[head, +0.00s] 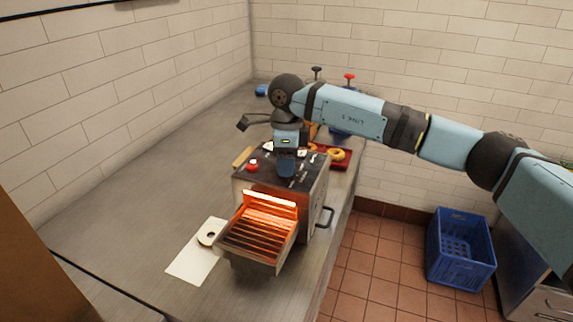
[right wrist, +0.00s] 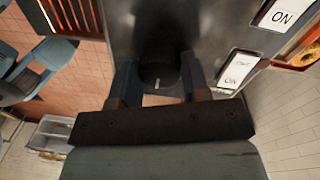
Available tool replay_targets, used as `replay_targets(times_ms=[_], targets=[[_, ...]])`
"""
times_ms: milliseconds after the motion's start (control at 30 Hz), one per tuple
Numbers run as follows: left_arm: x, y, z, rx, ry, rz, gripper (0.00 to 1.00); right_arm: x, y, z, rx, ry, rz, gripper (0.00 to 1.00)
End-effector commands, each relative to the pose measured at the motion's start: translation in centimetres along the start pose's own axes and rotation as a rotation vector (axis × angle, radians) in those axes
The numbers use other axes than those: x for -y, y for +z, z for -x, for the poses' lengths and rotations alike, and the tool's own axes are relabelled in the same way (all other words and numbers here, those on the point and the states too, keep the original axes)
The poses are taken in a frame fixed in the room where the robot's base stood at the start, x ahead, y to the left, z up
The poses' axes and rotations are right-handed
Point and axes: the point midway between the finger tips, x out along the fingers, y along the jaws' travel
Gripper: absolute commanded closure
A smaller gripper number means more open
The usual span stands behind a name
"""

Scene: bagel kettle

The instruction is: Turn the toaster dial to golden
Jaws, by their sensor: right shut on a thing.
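The toaster (head: 316,198) is a steel box with a dark top panel, standing on the counter. Its slotted front tray (head: 258,236) glows orange. My right gripper (head: 286,170) points down onto the top panel. In the right wrist view, the gripper (right wrist: 160,82) is shut on the dark round dial (right wrist: 160,70), with one finger on each side. A small white mark shows on the dial. The browning labels around the dial cannot be read, and in the head view the gripper hides the dial. My left gripper is not in view.
White ON switches (right wrist: 238,68) sit beside the dial. A red knob (head: 252,164) is on the panel's left. A white board (head: 190,268) with a bagel (head: 208,234) lies left of the tray. A red tray with bagels (head: 347,163) is behind. A blue crate (head: 460,250) stands on the floor.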

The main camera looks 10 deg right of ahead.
Motion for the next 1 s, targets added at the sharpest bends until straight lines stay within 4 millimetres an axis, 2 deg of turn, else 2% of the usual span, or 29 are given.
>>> replay_targets(times_ms=[467, 500, 600, 867, 1000], targets=[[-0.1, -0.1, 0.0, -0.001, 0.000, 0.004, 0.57, 0.1, 0.0, 0.2, 0.001, -0.002, 0.012, 0.81], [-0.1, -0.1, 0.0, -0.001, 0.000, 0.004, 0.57, 0.1, 0.0, 0.2, 0.001, -0.002, 0.012, 0.50], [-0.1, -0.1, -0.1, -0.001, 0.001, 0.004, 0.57, 0.0, 0.0, 0.1, 0.000, -0.002, 0.012, 0.32], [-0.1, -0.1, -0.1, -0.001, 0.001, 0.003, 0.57, 0.0, 0.0, 0.1, 0.000, -0.001, 0.012, 0.32], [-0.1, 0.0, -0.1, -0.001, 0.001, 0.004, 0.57, 0.1, 0.0, 1.1, 0.001, -0.002, 0.011, 0.32]])
